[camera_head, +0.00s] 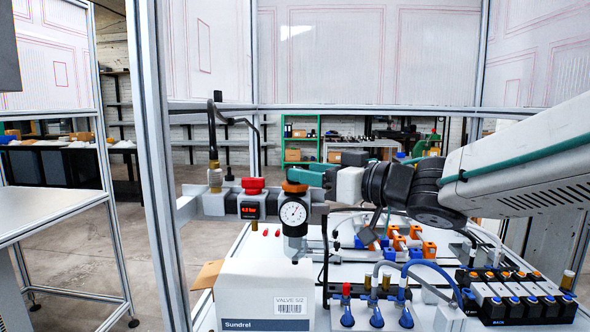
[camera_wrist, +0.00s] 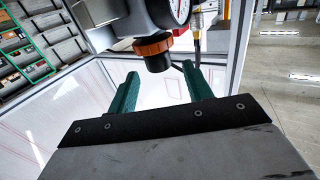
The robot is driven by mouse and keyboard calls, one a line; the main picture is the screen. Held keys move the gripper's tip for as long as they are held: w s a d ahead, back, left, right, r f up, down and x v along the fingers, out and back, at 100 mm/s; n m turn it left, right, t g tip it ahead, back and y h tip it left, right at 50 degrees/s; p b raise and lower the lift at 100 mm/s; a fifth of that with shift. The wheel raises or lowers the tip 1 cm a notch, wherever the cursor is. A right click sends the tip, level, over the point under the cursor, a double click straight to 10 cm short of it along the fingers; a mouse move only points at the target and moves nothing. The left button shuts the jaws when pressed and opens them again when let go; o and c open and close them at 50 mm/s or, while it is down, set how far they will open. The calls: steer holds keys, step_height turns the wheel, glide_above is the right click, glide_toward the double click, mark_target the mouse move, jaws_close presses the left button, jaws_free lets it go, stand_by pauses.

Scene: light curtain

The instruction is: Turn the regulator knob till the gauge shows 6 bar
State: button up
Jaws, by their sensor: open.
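The regulator (camera_head: 295,242) has a round white dial gauge (camera_head: 293,212) on its front; its needle is too small to read surely. Its knob, with an orange ring (camera_head: 294,187) and a black cap, is on top, partly covered by my green fingers in the head view. My gripper (camera_head: 310,176) comes in from the right at knob height. In the wrist view the picture is turned over, and the knob's orange ring (camera_wrist: 153,47) and black cap (camera_wrist: 158,63) lie at the gap between my open green fingertips (camera_wrist: 160,69). Contact cannot be told. Part of the gauge (camera_wrist: 178,10) shows there too.
A red-knobbed unit (camera_head: 252,184) with a small red display stands close left of the regulator. Blue-capped fittings (camera_head: 376,315) and a valve block (camera_head: 520,297) are at the front right. A white box (camera_head: 262,275) stands below the regulator. A frame post (camera_head: 163,160) rises at left.

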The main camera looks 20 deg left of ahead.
steer(key=shift+x, duration=2.2)
steer(key=c, duration=0.9)
steer(key=shift+w+d+n+g, duration=0.1)
steer(key=shift+w+n+g, duration=0.05)
steer(key=shift+n+g, duration=0.45)
steer(key=shift+c, duration=0.2)
steer(key=shift+g+y, duration=0.3)
steer(key=shift+g, duration=0.3)
steer(key=shift+r, duration=0.1)
steer(key=o, duration=0.9)
steer(key=shift+o, duration=0.2)
